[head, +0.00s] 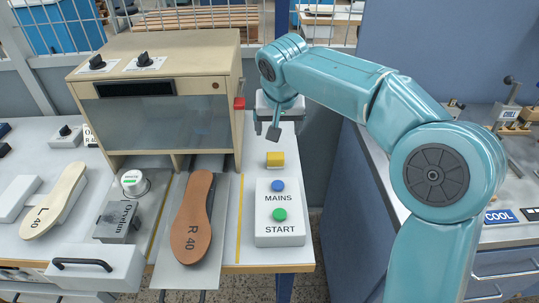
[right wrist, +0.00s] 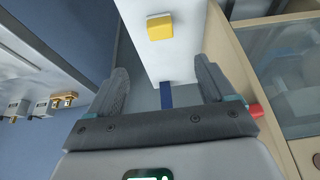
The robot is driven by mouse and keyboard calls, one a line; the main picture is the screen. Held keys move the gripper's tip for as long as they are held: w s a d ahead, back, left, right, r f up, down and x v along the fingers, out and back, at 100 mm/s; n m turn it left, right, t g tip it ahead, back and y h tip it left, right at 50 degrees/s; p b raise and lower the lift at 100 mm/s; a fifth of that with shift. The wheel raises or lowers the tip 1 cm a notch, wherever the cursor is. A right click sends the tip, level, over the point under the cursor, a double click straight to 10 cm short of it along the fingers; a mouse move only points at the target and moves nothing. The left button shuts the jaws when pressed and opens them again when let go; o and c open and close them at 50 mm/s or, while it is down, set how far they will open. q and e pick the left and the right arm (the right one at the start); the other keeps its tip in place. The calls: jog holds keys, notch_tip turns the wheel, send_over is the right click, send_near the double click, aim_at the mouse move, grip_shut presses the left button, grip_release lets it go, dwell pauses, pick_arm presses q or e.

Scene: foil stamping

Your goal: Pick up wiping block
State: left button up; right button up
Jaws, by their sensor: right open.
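The wiping block appears to be the small yellow block (head: 275,159) on the white table, just behind the white MAINS and START button box. It also shows in the right wrist view (right wrist: 160,27), at the top, on the white surface and beyond the fingertips. My right gripper (head: 266,130) hangs above and behind the block in the head view, fingers pointing down. In the right wrist view its two fingers (right wrist: 161,75) are spread, with nothing between them. It does not touch the block. My left gripper is not in view.
The button box (head: 280,229) stands in front of the block. The wooden stamping machine (head: 158,90), with a red part (head: 239,103) on its side, stands close left of my gripper. An insole marked R 40 (head: 192,217) lies on a plate. A gap separates the tables at right.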

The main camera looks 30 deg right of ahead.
send_near(276, 156)
jog(key=x, duration=0.5)
jog(key=shift+w+d+f, duration=0.15)
jog(key=shift+d, duration=0.1)
jog(key=shift+f, duration=0.35)
jog(key=x, duration=0.4)
jog(key=shift+w+a+f, duration=0.1)
jog(key=shift+w+f, duration=0.1)
jog(key=shift+f, duration=0.05)
jog(key=shift+s+r, duration=0.1)
jog(key=c, duration=1)
